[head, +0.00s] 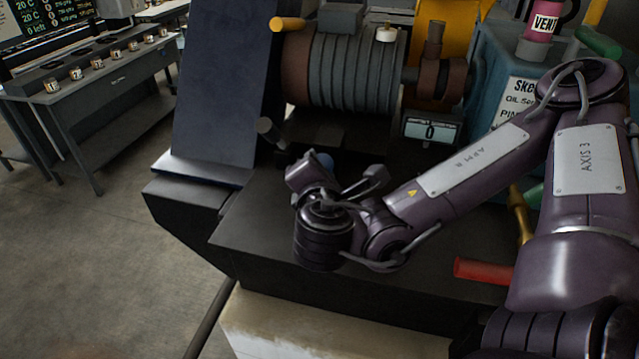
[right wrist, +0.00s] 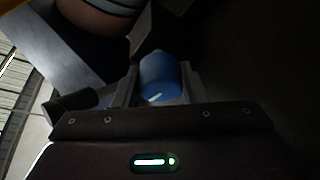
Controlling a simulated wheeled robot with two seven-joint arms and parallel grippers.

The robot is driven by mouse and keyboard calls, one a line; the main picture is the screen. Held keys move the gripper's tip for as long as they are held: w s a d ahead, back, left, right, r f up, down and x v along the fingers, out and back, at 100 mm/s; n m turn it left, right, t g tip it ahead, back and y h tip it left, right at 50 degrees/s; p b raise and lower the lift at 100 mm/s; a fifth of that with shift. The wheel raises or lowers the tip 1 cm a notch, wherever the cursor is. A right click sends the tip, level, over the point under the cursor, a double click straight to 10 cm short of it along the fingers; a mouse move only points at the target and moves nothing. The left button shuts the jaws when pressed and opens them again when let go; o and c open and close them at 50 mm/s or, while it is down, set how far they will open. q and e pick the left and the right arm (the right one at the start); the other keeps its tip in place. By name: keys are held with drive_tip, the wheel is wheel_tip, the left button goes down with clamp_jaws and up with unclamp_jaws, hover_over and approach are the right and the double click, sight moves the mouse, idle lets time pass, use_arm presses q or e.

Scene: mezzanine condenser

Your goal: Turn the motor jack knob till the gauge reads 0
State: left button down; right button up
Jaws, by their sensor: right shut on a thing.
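The blue motor jack knob (right wrist: 159,76) sits between the two fingers of my right gripper (right wrist: 157,90) in the right wrist view, with a short white mark on its lower face. My right gripper is shut on it. In the head view only a small blue part of the knob (head: 325,160) shows past my right wrist, which hides most of the gripper (head: 322,172). The gauge (head: 431,130) is a small lit display below the shaft coupling and reads 0. My left gripper is not in view.
A ribbed grey motor (head: 345,72) stands behind the knob. A blue-green housing (head: 490,55) with a white sign is at the back right. A red handle (head: 483,271) and a yellow handle (head: 520,213) lie near my right arm. A workbench (head: 95,88) stands far left, beyond open floor.

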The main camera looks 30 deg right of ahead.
idle(0.3)
drive_tip(key=o, duration=1)
drive_tip(key=shift+d, duration=0.1)
